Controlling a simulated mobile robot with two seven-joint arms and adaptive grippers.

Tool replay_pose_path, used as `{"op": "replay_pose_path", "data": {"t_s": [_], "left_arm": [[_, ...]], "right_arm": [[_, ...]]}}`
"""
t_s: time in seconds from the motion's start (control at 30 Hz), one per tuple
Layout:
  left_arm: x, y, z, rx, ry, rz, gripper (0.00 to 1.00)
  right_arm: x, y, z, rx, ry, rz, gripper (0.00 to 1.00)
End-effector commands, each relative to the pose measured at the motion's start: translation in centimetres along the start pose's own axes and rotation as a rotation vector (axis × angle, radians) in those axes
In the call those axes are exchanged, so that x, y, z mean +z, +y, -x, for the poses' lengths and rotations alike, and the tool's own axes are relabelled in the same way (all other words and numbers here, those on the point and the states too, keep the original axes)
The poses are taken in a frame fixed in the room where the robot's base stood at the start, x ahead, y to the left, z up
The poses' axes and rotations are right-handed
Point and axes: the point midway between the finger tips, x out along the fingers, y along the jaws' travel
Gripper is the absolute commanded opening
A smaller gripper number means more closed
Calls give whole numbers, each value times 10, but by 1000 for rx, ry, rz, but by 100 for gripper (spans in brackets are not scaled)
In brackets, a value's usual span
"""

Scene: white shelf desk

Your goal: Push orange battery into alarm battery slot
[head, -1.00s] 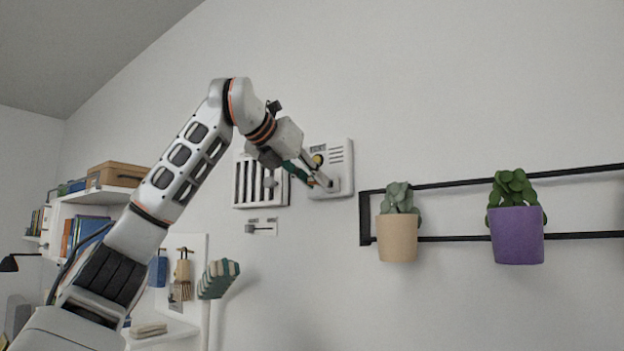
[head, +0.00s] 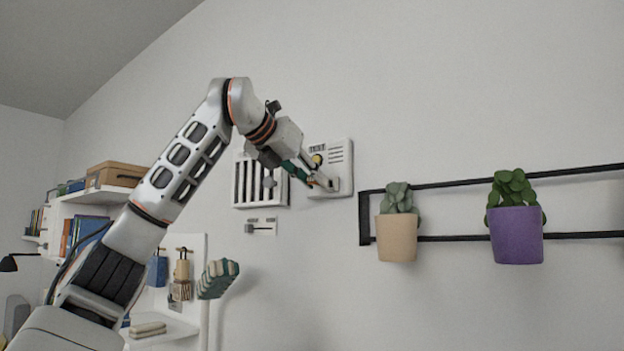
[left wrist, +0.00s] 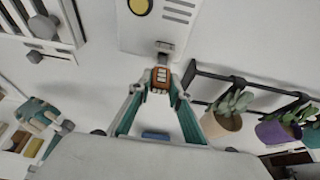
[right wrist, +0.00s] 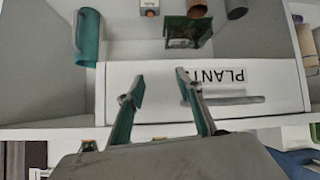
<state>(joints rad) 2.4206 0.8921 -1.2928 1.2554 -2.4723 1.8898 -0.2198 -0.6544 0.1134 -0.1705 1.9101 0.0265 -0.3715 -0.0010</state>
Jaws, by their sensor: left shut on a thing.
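The alarm (head: 340,157) is a white wall box with a yellow round button and a vented face. It also shows at the top of the left wrist view (left wrist: 186,27), with a small grey battery slot (left wrist: 165,47) at its lower edge. My left gripper (head: 316,183) is at the alarm's lower part. In the left wrist view its green-lined fingers are shut on the orange battery (left wrist: 160,76), just below the slot. I cannot tell whether the battery touches the slot. My right gripper (right wrist: 158,82) is open and empty, in front of a white panel labelled PLANT.
A grilled wall panel (head: 247,184) and a small switch plate (head: 261,227) are left of the alarm. A beige pot (head: 397,239) and purple pot (head: 516,236) hang on a black rail at right. A green mug (right wrist: 88,38) is near my right gripper.

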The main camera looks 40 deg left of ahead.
Motion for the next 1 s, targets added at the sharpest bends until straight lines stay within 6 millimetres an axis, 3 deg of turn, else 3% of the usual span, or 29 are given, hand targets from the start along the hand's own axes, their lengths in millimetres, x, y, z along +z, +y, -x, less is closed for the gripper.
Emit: {"op": "replay_pose_path", "data": {"t_s": [1.0], "left_arm": [[7, 0, -16, 0, 0, 0, 0]], "right_arm": [[1, 2, 0, -2, -1, 12, 36]]}}
